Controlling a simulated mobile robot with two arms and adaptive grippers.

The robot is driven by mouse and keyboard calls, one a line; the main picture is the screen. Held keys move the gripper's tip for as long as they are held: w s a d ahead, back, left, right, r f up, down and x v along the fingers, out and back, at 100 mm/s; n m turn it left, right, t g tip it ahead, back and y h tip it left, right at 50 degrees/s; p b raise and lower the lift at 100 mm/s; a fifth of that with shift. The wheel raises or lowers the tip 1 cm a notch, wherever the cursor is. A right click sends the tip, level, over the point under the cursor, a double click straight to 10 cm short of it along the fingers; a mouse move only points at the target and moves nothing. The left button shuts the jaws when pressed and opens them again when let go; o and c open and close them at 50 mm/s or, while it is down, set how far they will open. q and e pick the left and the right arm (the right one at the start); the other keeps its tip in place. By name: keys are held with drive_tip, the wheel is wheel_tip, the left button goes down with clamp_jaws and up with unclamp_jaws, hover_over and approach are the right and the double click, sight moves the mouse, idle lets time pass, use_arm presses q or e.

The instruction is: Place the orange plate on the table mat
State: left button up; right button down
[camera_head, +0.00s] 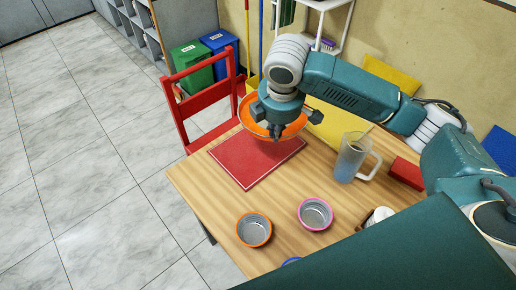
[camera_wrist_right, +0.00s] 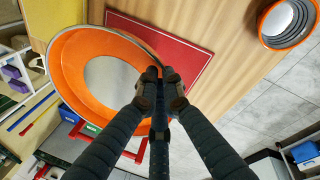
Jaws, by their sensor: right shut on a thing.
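The orange plate (camera_head: 297,126) is a round orange dish with a grey centre. It is above the back edge of the red table mat (camera_head: 247,168) in the head view. My right gripper (camera_head: 275,133) is shut on the plate's rim. In the right wrist view the fingers (camera_wrist_right: 162,75) pinch the rim of the tilted plate (camera_wrist_right: 75,80), and part of the mat (camera_wrist_right: 185,52) shows beside it. The mat lies flat on the wooden table. I cannot tell whether the plate touches it. My left gripper is not in view.
An orange-rimmed bowl (camera_head: 254,230) and a pink-rimmed bowl (camera_head: 315,213) stand at the front of the table. A clear pitcher (camera_head: 350,160) and a red box (camera_head: 406,173) are right of the mat. A red chair (camera_head: 182,110) stands at the left edge.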

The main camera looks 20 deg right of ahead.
drive_tip(key=w+n, duration=0.1)
drive_tip(key=w+d+r+n, duration=0.1)
drive_tip(key=w+r+n, duration=0.1)
drive_tip(key=shift+w+d+r+y, duration=0.25)
drive_tip(key=shift+w+d+y, duration=0.05)
drive_tip(key=shift+w+d, duration=0.05)
drive_tip(key=shift+w+d+n, duration=0.15)
drive_tip(key=shift+n, duration=0.15)
hover_over(272, 162)
drive_tip(key=f, duration=0.9)
drive_tip(key=f+p, duration=0.1)
drive_tip(key=f, duration=0.4)
drive_tip(key=shift+s+f, duration=0.3)
drive_tip(key=shift+s, duration=0.05)
drive_tip(key=x, duration=0.2)
drive_tip(key=s+x, duration=0.1)
drive_tip(key=x, duration=0.2)
drive_tip(key=shift+f, duration=0.1)
drive_tip(key=c, duration=2.3)
unclamp_jaws()
drive_tip(key=shift+f, duration=0.1)
drive_tip(key=o, duration=0.4)
